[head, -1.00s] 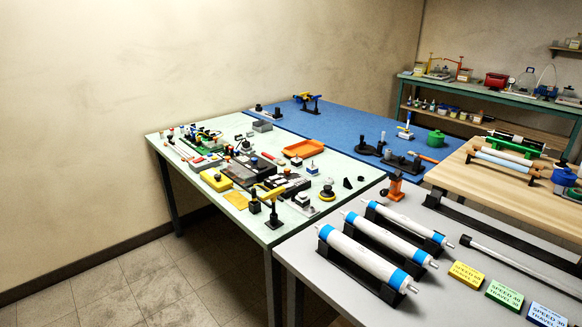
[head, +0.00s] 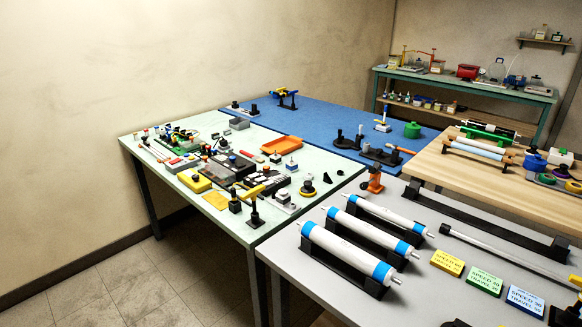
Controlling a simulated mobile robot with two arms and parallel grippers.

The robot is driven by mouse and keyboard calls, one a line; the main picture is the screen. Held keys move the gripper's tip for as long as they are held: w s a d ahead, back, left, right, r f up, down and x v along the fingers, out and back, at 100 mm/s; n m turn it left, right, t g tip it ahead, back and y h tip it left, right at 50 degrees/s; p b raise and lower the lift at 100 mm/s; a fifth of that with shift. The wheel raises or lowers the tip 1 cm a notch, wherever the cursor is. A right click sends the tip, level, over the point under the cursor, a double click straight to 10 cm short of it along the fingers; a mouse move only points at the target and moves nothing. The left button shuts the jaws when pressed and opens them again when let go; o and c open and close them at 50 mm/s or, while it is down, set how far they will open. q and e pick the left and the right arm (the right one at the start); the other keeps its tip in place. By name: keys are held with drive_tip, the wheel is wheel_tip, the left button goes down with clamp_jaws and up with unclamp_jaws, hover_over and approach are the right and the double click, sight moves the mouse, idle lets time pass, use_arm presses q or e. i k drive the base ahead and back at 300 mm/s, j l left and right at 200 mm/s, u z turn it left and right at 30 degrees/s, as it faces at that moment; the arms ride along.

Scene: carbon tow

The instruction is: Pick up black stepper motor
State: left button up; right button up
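Neither of my grippers can be made out in the head view. Small black block-shaped parts stand on the pale green table (head: 135,150). One dark cube-like part (head: 234,204) near its front corner may be the black stepper motor, but it is too small to be sure. Beside it stands a dark post with a yellow top (head: 253,212). More black parts lie in the middle of the table, too small to tell apart.
An orange tray (head: 285,146) and a yellow box (head: 194,181) are on the green table. A blue mat (head: 320,118) lies behind. White rollers with blue bands (head: 345,250) lie on the grey table at front right. Open tiled floor (head: 130,280) is at front left.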

sight(275, 159)
drive_tip(key=i+j+z, duration=0.1)
drive_tip(key=z, duration=0.35)
drive_tip(key=j+z, duration=0.25)
drive_tip(key=z, duration=0.2)
drive_tip(key=j+z, duration=0.25)
drive_tip(key=z, duration=0.25)
drive_tip(key=j+z, duration=0.25)
drive_tip(key=z, duration=0.2)
